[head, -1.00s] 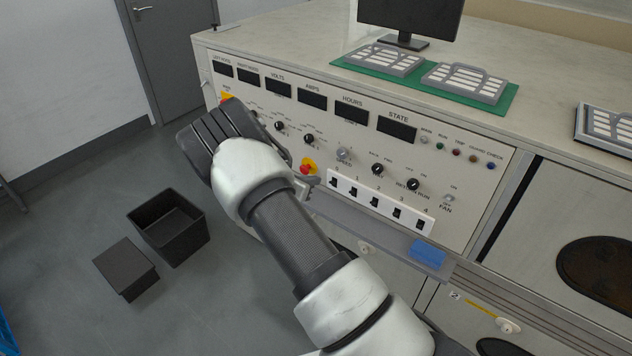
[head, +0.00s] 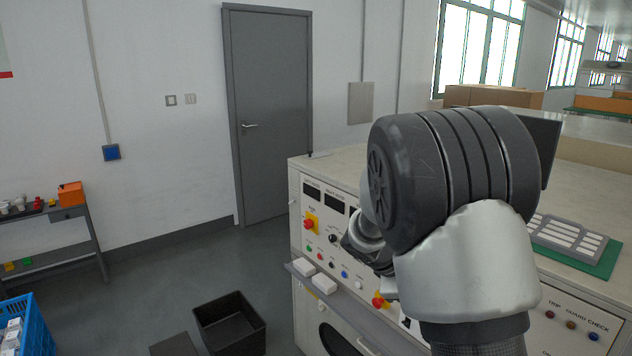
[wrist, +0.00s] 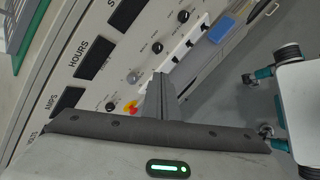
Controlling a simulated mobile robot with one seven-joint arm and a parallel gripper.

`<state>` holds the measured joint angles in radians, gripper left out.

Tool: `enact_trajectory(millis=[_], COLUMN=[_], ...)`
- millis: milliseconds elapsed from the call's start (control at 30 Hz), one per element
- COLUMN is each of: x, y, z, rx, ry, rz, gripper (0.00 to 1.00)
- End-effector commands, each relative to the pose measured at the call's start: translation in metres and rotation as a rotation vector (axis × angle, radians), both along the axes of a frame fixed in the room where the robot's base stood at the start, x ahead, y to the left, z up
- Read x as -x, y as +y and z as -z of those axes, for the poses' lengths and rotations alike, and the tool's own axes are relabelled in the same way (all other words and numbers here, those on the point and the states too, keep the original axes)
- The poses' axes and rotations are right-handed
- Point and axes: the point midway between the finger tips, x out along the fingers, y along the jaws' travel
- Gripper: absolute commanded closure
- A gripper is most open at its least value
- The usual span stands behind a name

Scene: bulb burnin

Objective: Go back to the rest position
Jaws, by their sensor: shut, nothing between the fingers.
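My gripper shows in the wrist view (wrist: 160,98) with its grey fingers together and nothing between them. It is in front of the control panel (wrist: 100,60), apart from it as far as I can tell. In the head view my arm is raised and folded in front of the bench, and its dark joint covers most of the gripper. The same panel (head: 324,262), with displays, knobs and coloured buttons, stands behind my arm and is partly hidden by it.
A black open bin (head: 230,325) stands on the floor left of the bench. A grey rack (head: 568,238) lies on a green mat (head: 600,262) on the bench top. A side table (head: 65,214) and blue crate (head: 38,318) are at far left. Floor before the grey door (head: 268,120) looks clear.

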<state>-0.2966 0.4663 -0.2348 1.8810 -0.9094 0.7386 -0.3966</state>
Motion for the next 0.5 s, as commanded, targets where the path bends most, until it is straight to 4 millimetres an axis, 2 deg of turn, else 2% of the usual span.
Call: enact_trajectory(millis=[33, 200, 400, 500], x=[0.021, 0.091, 0.177, 0.216], y=[0.0, 0.011, 0.038, 0.055], z=[-0.029, -0.089, -0.141, -0.158], rx=[-0.078, -0.327, -0.612, -0.745], ry=[-0.055, -0.199, -0.342, -0.403], rz=[0.079, 0.332, 0.59, 0.701], gripper=[1.0, 1.0, 1.0, 1.0])
